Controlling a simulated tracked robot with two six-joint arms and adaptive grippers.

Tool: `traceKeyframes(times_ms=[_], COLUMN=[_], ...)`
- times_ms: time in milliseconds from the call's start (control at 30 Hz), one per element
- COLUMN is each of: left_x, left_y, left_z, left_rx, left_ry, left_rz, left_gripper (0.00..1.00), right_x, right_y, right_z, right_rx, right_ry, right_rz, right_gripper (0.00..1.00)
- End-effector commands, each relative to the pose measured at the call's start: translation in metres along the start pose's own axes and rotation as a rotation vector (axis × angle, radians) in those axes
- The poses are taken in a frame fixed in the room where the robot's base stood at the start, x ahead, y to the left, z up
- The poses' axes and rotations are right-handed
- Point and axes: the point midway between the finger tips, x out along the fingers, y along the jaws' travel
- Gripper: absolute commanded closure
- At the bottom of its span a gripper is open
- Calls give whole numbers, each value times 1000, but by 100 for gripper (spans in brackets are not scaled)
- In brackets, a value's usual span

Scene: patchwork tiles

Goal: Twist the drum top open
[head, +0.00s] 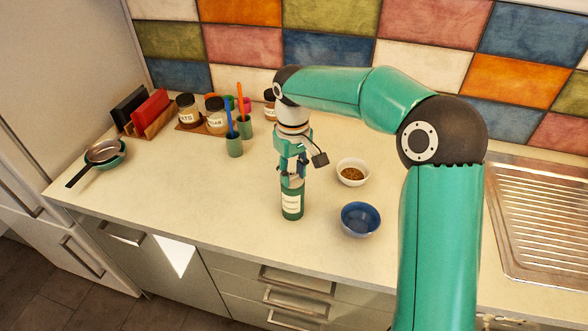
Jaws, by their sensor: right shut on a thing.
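A green drum (292,214) with a white label stands upright on the counter (229,191), left of two bowls. My right gripper (292,177) comes down from above onto the drum and is shut on its top. The top (292,183) looks pale and is mostly hidden by the fingers, so I cannot tell how far it is turned. My left gripper is not in view.
A white bowl with brown contents (352,172) and a blue bowl (361,219) stand right of the drum. Jars (216,114), utensil cups (234,146), a rack (150,113) and a pan (103,153) stand at the left. A sink (540,220) is at the right.

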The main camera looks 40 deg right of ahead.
Motion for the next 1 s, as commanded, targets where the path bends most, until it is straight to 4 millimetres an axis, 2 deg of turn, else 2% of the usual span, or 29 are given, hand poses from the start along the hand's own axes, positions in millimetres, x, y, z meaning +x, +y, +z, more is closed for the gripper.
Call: traceKeyframes(times_ms=[200,567,833,1000], left_x=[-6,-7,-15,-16], left_y=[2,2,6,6], left_z=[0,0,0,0], left_rx=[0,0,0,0], left_ry=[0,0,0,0], left_rz=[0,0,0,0], left_gripper=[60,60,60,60], right_x=[2,2,1,2], right_y=[0,0,0,0], right_z=[1,1,1,1], right_rx=[-138,-166,-355,-414], right_ry=[-6,-6,-5,-6], right_rz=[-2,-2,-2,-2], right_gripper=[95,95,95,95])
